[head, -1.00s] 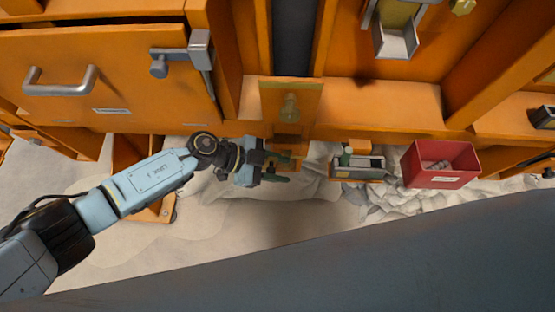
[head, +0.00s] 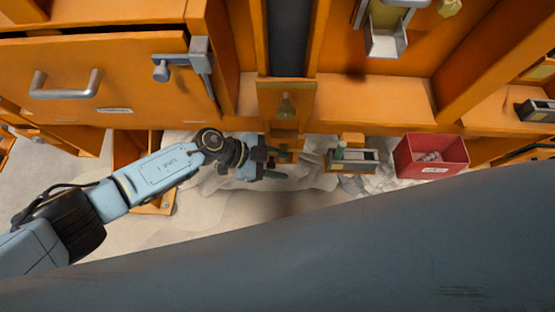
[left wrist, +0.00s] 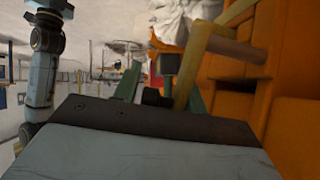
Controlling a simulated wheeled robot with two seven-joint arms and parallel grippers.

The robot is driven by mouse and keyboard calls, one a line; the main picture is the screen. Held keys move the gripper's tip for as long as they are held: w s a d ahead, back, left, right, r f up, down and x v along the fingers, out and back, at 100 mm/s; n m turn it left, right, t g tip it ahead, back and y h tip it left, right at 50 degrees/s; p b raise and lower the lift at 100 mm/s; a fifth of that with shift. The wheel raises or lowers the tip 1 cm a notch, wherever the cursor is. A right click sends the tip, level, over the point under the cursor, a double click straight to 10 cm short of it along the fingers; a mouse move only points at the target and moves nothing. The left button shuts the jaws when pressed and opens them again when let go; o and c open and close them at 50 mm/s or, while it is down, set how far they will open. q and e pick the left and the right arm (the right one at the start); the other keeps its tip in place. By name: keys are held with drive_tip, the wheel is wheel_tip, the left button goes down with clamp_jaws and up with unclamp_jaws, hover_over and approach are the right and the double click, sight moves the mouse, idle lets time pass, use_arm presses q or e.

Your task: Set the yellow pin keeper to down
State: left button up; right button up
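My left gripper (head: 272,164) reaches in from the left, below an orange panel with a brass-coloured fitting (head: 286,106). Its green fingers are apart; they also show in the left wrist view (left wrist: 163,90). There, a tan-yellow bent bar (left wrist: 190,75), possibly the yellow pin keeper, runs down beside the right finger. A grey-green block (left wrist: 167,65) shows between the fingers. I cannot tell whether the fingers touch the bar. The bar's lower end is hidden behind the gripper. My right gripper is not in view.
An orange cabinet with a grey-handled drawer (head: 110,68) stands at the upper left. A small grey tray (head: 352,161) and a red bin (head: 442,158) are to the right of the gripper. Pale sand (head: 240,210) lies below. A metal chute (head: 385,43) hangs at the upper right.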

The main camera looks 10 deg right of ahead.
use_arm(q)
drive_tip(key=shift+o, duration=0.9)
drive_tip(key=shift+s+a+f, duration=0.1)
drive_tip(key=shift+s+f, duration=0.05)
drive_tip(key=shift+s, duration=0.2)
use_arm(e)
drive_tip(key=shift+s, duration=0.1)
use_arm(q)
drive_tip(key=shift+w, duration=0.15)
drive_tip(key=p+v, duration=0.3)
drive_tip(key=v, duration=1)
drive_tip(key=shift+a, duration=0.15)
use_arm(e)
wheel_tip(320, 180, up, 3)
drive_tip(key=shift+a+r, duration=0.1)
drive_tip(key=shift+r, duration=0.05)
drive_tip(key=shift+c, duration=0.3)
